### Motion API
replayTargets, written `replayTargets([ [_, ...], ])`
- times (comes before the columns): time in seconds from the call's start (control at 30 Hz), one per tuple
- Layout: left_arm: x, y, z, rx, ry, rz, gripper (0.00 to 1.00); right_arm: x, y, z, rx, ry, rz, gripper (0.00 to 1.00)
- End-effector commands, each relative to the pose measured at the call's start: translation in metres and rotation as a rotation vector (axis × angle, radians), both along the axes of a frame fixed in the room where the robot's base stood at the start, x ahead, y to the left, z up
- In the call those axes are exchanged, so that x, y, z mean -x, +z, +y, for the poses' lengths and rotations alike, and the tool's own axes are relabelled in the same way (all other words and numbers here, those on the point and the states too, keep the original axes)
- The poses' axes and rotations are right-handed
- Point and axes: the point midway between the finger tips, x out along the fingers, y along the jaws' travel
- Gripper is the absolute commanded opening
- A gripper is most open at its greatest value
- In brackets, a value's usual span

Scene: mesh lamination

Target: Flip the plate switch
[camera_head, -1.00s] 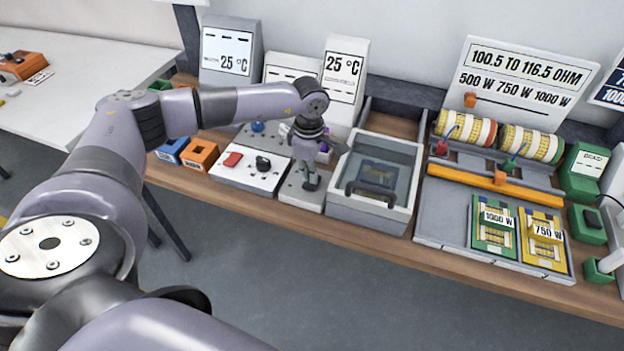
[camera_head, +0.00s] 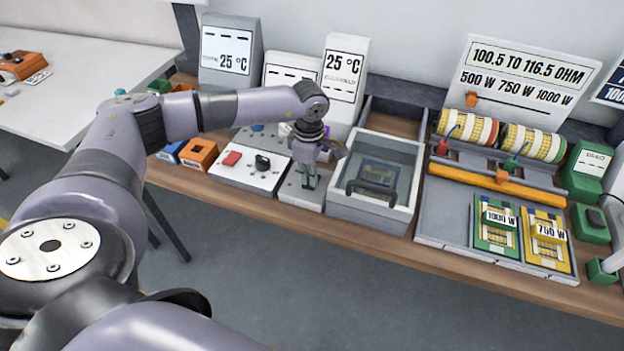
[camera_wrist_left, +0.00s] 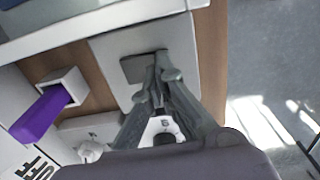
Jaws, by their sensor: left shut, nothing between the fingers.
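My left gripper (camera_head: 309,185) points down over a small light grey panel (camera_head: 291,194) on the bench, left of the glass-lidded box. In the left wrist view the closed fingertips (camera_wrist_left: 161,62) are at a dark grey rectangular piece (camera_wrist_left: 137,68) on the light grey panel (camera_wrist_left: 180,42). This piece looks like the switch, and the fingers partly cover it. I cannot tell whether they touch it or which way it is set. Nothing is held. My right gripper is not in view.
The glass-lidded box (camera_head: 343,207) stands close on the right. A white panel with a red button and black knob (camera_head: 262,164) is on the left. A purple bar (camera_wrist_left: 38,117) sticks out of a white socket near the gripper. Display boards stand behind.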

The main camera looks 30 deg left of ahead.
Motion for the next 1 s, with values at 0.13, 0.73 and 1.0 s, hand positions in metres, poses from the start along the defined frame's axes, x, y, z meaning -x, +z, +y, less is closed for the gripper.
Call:
replayTargets([
  [0.13,0.0,-0.003,0.0,0.0,0.0,0.0,0.0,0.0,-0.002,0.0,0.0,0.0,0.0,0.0],
  [0.73,0.0,0.001,0.0,0.001,0.0,-0.001,0.0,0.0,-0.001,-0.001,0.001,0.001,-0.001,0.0],
  [1.0,0.0,0.023,0.0,0.0,0.0,0.0,0.0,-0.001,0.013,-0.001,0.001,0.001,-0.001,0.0],
])
